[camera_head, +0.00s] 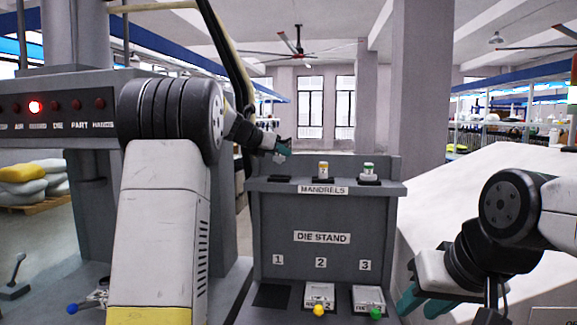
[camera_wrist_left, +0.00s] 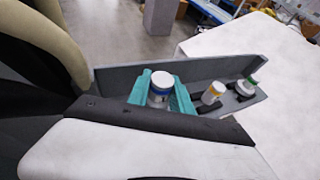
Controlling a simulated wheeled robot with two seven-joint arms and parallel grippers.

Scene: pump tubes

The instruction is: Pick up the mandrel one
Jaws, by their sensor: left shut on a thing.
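Mandrel one (camera_wrist_left: 161,80), a pale cylinder with a white top and a dark blue band, sits between the teal fingers of my left gripper (camera_wrist_left: 160,95) in the left wrist view. The head view shows my left gripper (camera_head: 282,148) above the leftmost black holder (camera_head: 280,178) on the mandrel shelf; that holder looks empty. The mandrel itself is hard to make out there. A yellow-banded mandrel (camera_head: 323,170) and a green-topped mandrel (camera_head: 368,171) stand upright on the other holders. My right gripper (camera_head: 424,303) is low at the right, its teal fingers apart and empty.
The grey die stand (camera_head: 322,220) has a bare place 1 (camera_head: 272,296). A yellow-knobbed die (camera_head: 319,297) lies at 2, a green-knobbed die (camera_head: 368,299) at 3. A blue-knobbed piece (camera_head: 72,308) is at lower left. A white surface (camera_head: 490,200) lies to the right.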

